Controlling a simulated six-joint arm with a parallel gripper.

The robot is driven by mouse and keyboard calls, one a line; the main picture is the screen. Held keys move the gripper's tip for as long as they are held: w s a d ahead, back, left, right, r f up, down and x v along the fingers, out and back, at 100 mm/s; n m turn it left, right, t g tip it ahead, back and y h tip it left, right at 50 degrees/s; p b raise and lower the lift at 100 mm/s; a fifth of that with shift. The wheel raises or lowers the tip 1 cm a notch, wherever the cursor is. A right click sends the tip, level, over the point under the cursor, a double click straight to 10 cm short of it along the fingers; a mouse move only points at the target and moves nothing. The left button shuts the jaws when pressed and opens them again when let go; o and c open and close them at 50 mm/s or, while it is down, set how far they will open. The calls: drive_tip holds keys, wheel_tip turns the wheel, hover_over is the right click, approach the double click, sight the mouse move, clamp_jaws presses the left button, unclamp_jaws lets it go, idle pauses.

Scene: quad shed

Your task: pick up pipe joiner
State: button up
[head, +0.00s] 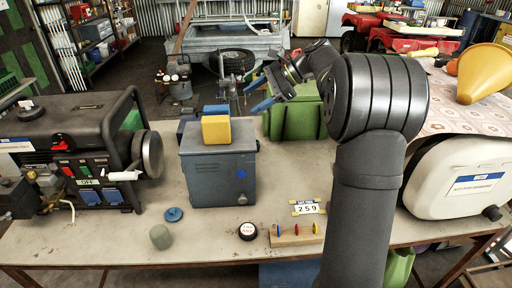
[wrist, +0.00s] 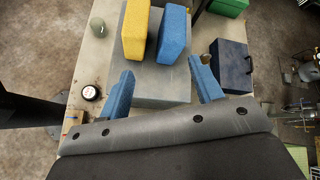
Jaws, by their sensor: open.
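A short grey-green cylinder (head: 160,237), which looks most like the pipe joiner, stands on the bench left of centre, in front of the grey box. It also shows at the top left of the wrist view (wrist: 98,28). My gripper (head: 266,91) is open and empty, raised above the bench behind and right of the grey box. In the wrist view its two blue fingers (wrist: 160,68) are spread apart, with the grey box below and beyond them. The cylinder is well outside the fingers.
The grey box (head: 218,172) carries a yellow block (head: 215,129) and a blue block (head: 216,109). A generator (head: 85,150) stands left. A round black-and-white item (head: 247,231), blue disc (head: 174,214) and wooden strip (head: 297,239) lie near the front. A green box (head: 293,113) stands behind.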

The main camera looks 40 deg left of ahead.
drive_tip(key=w+a+r+n+t+h, duration=0.1)
drive_tip(key=w+a+n+t, duration=0.2)
drive_tip(key=w+n+t, duration=0.35)
drive_tip(key=w+a+r+n+t+h, duration=0.1)
drive_tip(key=w+a+n+t+h, duration=0.2)
drive_tip(key=w+n, duration=0.65)
wheel_tip(320, 180, down, 19)
drive_tip(key=s+n+y, duration=0.1)
drive_tip(key=s+n, duration=0.1)
drive_tip(key=shift+a+x, duration=0.2)
drive_tip(key=shift+x, duration=4.35)
drive_tip(key=shift+a+x, duration=0.15)
drive_tip(key=shift+x, duration=4.4)
drive_tip(key=shift+r, duration=0.2)
drive_tip(key=c, duration=1.1)
